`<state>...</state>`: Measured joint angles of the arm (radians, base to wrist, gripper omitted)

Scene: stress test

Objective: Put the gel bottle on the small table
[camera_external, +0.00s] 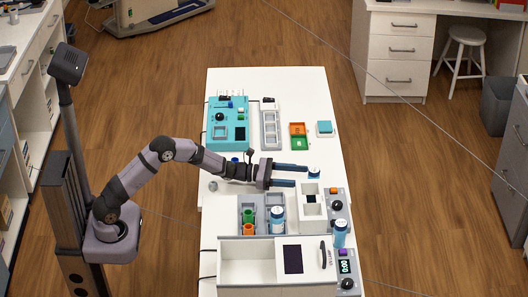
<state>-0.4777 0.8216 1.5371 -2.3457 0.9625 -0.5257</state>
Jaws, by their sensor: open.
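My gripper (301,175) is open above the middle of the long white table (245,90), its two dark blue fingers pointing right. A small blue-and-white container (314,172) stands just beyond the fingertips; contact cannot be told. A blue-and-white bottle (277,213) stands in or beside the grey rack at the front. Another blue bottle (341,234) stands near the right edge. I cannot tell which of these is the gel bottle. No separate small table is clear in view.
A teal device (227,123), a grey tray (270,130), orange and green bins (298,136) and a teal block (325,128) lie at the back. A white two-well box (312,201) is right of the rack. A white machine (303,265) fills the front.

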